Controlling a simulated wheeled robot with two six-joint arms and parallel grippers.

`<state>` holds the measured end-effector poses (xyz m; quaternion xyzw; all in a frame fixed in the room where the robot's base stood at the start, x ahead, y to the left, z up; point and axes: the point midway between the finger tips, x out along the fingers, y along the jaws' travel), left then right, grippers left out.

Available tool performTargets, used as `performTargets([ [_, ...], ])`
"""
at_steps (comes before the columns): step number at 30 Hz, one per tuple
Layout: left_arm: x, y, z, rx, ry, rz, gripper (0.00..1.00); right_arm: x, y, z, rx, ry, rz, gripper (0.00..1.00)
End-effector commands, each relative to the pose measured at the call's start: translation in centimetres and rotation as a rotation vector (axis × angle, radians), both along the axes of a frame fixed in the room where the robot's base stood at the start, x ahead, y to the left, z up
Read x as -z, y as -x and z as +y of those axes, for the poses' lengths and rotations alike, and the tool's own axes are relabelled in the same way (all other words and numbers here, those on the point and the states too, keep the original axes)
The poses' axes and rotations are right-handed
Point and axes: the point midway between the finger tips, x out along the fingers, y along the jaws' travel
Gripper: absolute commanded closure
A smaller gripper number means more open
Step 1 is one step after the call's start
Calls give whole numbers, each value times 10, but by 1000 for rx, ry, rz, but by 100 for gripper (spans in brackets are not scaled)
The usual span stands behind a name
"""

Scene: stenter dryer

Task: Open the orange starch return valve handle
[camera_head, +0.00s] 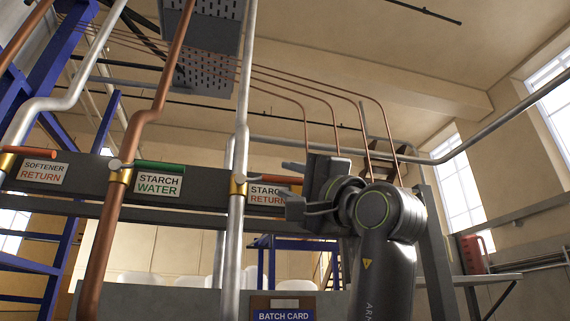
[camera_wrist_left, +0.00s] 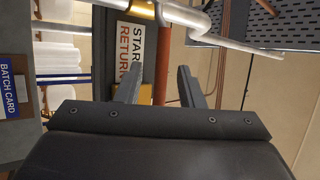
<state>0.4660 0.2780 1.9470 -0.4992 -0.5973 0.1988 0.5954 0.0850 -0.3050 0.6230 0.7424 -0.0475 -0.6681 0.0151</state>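The orange starch return valve handle (camera_head: 275,179) lies level, pointing right from its brass valve body (camera_head: 237,186) on the silver pipe, above the STARCH RETURN label (camera_head: 262,194). My left gripper (camera_head: 291,183) is at the handle's right end, fingers apart and pointing left. In the left wrist view the orange handle (camera_wrist_left: 162,62) runs between the open fingers of my left gripper (camera_wrist_left: 160,84), with a gap visible on both sides. The label (camera_wrist_left: 131,48) is beside it. I cannot tell the depth between fingers and handle. My right gripper is not in view.
A green-handled STARCH WATER valve (camera_head: 160,166) and an orange-handled SOFTENER RETURN valve (camera_head: 28,151) are on the same grey rail further left. Vertical copper and silver pipes cross in front of the rail. A BATCH CARD holder (camera_head: 283,306) is below.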

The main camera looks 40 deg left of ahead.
Motion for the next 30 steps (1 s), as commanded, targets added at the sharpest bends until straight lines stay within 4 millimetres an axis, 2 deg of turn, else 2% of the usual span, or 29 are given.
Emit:
performTargets([
  [1, -7, -1, 6, -2, 1, -1, 65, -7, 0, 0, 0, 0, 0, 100],
  [6, -11, -4, 16, 0, 0, 0, 65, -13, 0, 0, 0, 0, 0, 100],
  [16, -11, -5, 19, 1, 0, 0, 65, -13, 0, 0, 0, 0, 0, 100],
  [17, -11, -5, 19, 1, 0, 0, 67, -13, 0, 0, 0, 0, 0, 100],
  [24, -11, -5, 19, 1, 0, 0, 98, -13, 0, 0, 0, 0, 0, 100],
  [30, -11, -5, 19, 1, 0, -1, 100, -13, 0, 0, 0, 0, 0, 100],
])
